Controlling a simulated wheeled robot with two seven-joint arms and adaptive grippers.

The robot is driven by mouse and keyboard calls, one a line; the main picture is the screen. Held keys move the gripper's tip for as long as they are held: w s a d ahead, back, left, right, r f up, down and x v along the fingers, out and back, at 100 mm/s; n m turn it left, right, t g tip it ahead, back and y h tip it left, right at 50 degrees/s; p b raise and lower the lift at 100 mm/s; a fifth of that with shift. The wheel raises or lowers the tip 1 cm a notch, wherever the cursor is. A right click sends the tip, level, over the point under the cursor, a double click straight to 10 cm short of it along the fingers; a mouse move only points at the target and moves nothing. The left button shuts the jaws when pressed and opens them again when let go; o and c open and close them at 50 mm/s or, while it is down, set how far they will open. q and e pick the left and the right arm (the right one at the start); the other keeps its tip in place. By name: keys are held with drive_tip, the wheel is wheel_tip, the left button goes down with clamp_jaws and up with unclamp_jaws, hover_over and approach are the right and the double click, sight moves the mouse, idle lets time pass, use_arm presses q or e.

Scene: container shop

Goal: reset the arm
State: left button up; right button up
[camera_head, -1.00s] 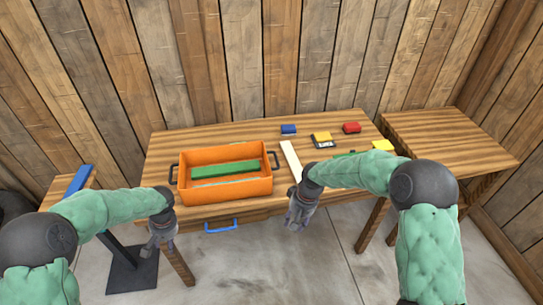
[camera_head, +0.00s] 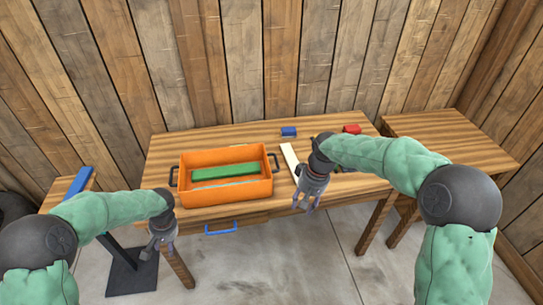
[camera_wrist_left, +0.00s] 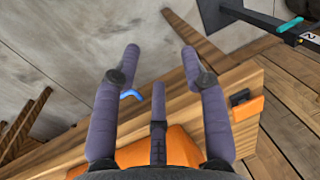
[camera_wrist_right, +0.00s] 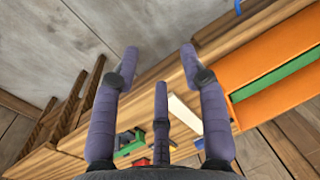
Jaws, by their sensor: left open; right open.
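My left gripper (camera_head: 162,240) hangs in front of the table's left front corner. It is open and empty, and its spread fingers show in the left wrist view (camera_wrist_left: 158,65). My right gripper (camera_head: 307,203) is open and empty near the table's front edge, right of the orange box. Its spread fingers show in the right wrist view (camera_wrist_right: 158,65). My right forearm hides part of the table's right side in the head view.
An orange box (camera_head: 226,190) with a green block (camera_head: 225,172) inside stands on the wooden table (camera_head: 165,145). A smaller table (camera_head: 440,128) adjoins at right.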

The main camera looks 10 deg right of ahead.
drive_tip(key=s+a+f+y, duration=0.1)
drive_tip(key=s+a+f, duration=0.1)
drive_tip(key=f, duration=0.4)
drive_tip(key=s+a+f, duration=0.1)
drive_tip(key=a+f, duration=0.1)
drive_tip(key=f, duration=0.5)
use_arm(q)
drive_tip(key=s+d+f+n+h, duration=0.1)
drive_tip(key=s+d+f+h, duration=0.2)
drive_tip(key=s+d+f, duration=0.4)
drive_tip(key=s+d+f+n+h, duration=0.1)
drive_tip(key=s+d+f+h, duration=0.2)
drive_tip(key=s+d+f, duration=0.5)
drive_tip(key=s+f, duration=0.2)
drive_tip(key=s, duration=0.3)
drive_tip(key=shift+s+d+f, duration=0.15)
drive_tip(key=shift+s+d, duration=0.05)
drive_tip(key=shift+s, duration=0.2)
use_arm(e)
drive_tip(key=s+a+f+m, duration=0.1)
drive_tip(key=s+a+f, duration=0.2)
drive_tip(key=s+f, duration=0.5)
drive_tip(key=s+a+f+m, duration=0.1)
drive_tip(key=s+a+f, duration=0.2)
drive_tip(key=s+f, duration=0.5)
drive_tip(key=shift+s+f+y, duration=0.15)
drive_tip(key=shift+s+y, duration=0.25)
drive_tip(key=shift+s, duration=0.65)
